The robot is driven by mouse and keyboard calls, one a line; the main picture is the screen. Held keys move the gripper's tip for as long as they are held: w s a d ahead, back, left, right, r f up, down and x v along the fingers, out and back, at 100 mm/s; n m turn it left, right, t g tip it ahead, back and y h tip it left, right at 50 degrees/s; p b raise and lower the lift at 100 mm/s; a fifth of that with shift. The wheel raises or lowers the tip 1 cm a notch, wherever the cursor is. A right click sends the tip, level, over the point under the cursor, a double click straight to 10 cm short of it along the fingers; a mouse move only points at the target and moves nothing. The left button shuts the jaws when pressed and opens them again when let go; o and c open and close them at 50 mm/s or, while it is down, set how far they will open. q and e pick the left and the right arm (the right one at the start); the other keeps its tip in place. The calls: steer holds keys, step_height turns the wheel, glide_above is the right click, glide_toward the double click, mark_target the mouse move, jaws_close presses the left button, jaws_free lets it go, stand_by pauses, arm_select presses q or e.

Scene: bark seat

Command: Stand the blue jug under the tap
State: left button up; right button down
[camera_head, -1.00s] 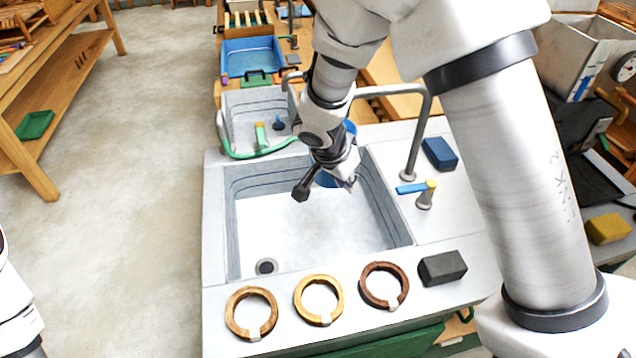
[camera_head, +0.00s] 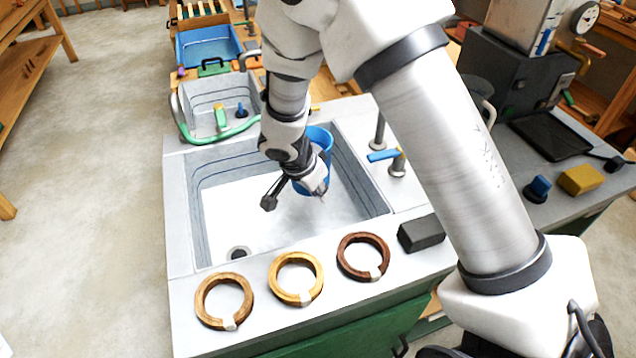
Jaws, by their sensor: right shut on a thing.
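The blue jug (camera_head: 321,138) is at the right part of the large sink basin (camera_head: 220,213), partly hidden behind my right gripper. My right gripper (camera_head: 295,196) points down over the basin and is shut on the jug; the grip itself is hard to see. I cannot tell whether the jug touches the basin floor. The tap (camera_head: 379,131) stands on the counter at the basin's right; its upper part is hidden behind my right arm. A blue lever (camera_head: 383,155) on a valve is just in front of it. My left gripper is out of view.
Three wooden rings (camera_head: 296,279) and a dark block (camera_head: 421,233) lie along the front counter. A smaller sink with a green hose (camera_head: 205,140) is behind the basin. A yellow sponge (camera_head: 580,180) lies at the right. The basin's front left is clear, with a drain (camera_head: 238,253).

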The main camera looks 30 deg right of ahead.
step_height(320, 180, down, 8)
steer(key=b, duration=0.3)
steer(key=shift+r+b, duration=0.15)
steer(key=shift+b, duration=0.2)
steer(key=shift+f, duration=0.2)
steer(key=c, duration=1.1)
jaws_free()
steer(key=v, duration=1.2)
steer(key=shift+s, duration=0.1)
